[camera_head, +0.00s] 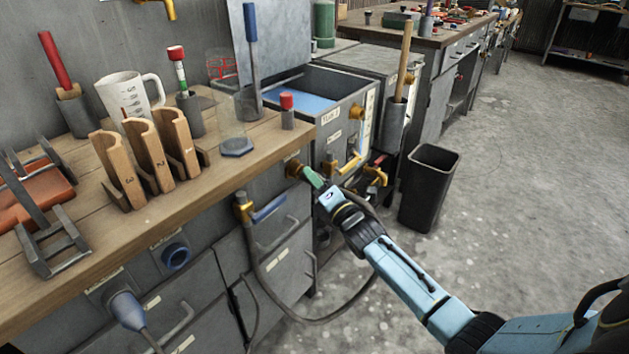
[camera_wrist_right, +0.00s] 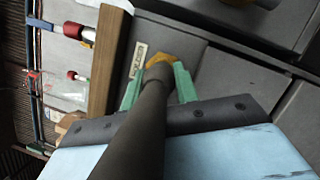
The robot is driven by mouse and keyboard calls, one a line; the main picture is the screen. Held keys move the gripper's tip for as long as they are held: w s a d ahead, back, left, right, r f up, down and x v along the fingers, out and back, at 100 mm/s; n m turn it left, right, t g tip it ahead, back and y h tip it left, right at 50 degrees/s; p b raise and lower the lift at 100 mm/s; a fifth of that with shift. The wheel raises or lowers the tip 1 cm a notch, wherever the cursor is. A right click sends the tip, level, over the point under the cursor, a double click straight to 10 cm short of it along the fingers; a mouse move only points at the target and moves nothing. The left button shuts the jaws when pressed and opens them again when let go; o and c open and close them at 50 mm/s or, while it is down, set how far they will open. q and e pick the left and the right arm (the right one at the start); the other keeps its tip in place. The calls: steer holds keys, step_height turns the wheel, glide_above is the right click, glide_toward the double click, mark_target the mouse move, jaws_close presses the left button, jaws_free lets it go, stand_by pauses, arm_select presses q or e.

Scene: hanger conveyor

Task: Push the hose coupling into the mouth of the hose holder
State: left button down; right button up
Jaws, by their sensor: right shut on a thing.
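The hose holder (camera_head: 292,167) is a brass-yellow fitting on the bench front, below the worktop's right corner. It also shows in the right wrist view (camera_wrist_right: 178,61), directly ahead of the fingers. My right gripper (camera_head: 308,174) has green fingers, shut on the hose coupling (camera_wrist_right: 158,72), with its tips close to the holder. The coupling is the dark end of the black hose (camera_wrist_right: 139,125), which runs back over my wrist. The coupling's end lines up with the holder's mouth; I cannot tell how far it is inside. My left gripper is not in view.
A brass valve with a blue lever (camera_head: 268,209) sits on the bench front, with the hose looping below. A black bin (camera_head: 428,187) stands on the floor. The worktop (camera_head: 215,175) carries wooden holders and a jug (camera_head: 130,95).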

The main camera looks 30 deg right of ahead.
steer(key=shift+w+a+b, duration=0.2)
steer(key=shift+w+b, duration=0.1)
steer(key=shift+w, duration=0.25)
stand_by(0.4)
steer(key=o, duration=0.8)
steer(key=shift+o, duration=0.6)
steer(key=o, duration=0.5)
steer(key=shift+c, duration=0.2)
